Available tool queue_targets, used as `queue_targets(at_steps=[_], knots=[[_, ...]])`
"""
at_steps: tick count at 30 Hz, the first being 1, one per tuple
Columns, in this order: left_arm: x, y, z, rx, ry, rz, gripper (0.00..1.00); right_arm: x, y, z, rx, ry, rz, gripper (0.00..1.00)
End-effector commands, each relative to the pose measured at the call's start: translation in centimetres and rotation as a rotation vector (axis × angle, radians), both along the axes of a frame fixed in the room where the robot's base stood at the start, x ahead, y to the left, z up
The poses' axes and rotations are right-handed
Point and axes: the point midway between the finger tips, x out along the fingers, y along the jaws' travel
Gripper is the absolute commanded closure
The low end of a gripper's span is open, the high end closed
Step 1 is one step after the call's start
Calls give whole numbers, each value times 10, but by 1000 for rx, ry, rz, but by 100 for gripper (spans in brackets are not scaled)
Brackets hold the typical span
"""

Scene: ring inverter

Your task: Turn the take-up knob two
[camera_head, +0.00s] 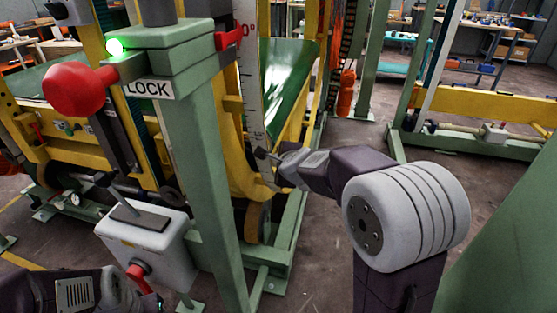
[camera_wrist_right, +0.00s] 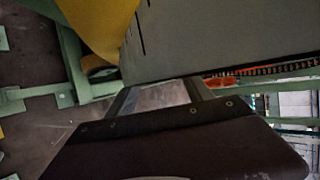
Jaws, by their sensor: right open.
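I cannot tell which part is take-up knob two. A red round knob (camera_head: 138,270) sits low on the front of a pale grey box (camera_head: 145,238) at the lower left. A large red ball handle (camera_head: 78,90) stands beside the LOCK label (camera_head: 147,89). My right gripper (camera_head: 264,156) is open, small in the picture, close to the lower end of the white scale plate and the yellow frame. I cannot tell whether it touches them. My left gripper (camera_head: 145,296) is low at the left, just below the grey box, partly cut off by the bottom edge; its jaws are unclear.
A green post (camera_head: 204,170) stands between the grey box and my right arm. The white scale plate (camera_head: 248,75) and a green belt (camera_head: 287,75) are behind. Open floor (camera_head: 330,240) lies beside the green base rails.

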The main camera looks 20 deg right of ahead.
Motion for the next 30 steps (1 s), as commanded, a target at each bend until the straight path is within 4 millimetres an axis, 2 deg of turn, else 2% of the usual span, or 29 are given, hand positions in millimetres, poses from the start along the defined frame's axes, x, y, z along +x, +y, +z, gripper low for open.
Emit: queue_targets(at_steps=[1, 4, 9, 12, 22, 24, 26, 27, 28, 30], knots=[[0, 0, 11, 0, 0, 0, 40, -10, 1, 15, 0, -3, 1, 40], [0, 0, 23, 0, 0, 0, 40, -29, 4, 28, 0, -2, 2, 40], [0, 0, 35, 0, 0, 0, 40, -52, 7, 40, 0, -2, 2, 40], [0, 0, 36, 0, 0, 0, 40, -57, 7, 41, -1, -1, 1, 40], [0, 0, 34, 0, 0, 0, 40, -59, 9, 39, 28, 2, -8, 40], [0, 0, 34, 0, 0, 0, 40, -60, 23, 35, 99, 24, 13, 40], [0, 0, 35, 0, 0, 0, 40, -54, 42, 46, 167, 28, 60, 40], [0, 0, 38, 0, 0, 0, 40, -47, 55, 52, 212, 51, 97, 40], [0, 0, 50, 0, 1, 0, 40, -41, 63, 61, 243, 82, 121, 40], [0, 0, 82, 0, 0, 0, 40, -27, 68, 78, 298, 170, 147, 40]])
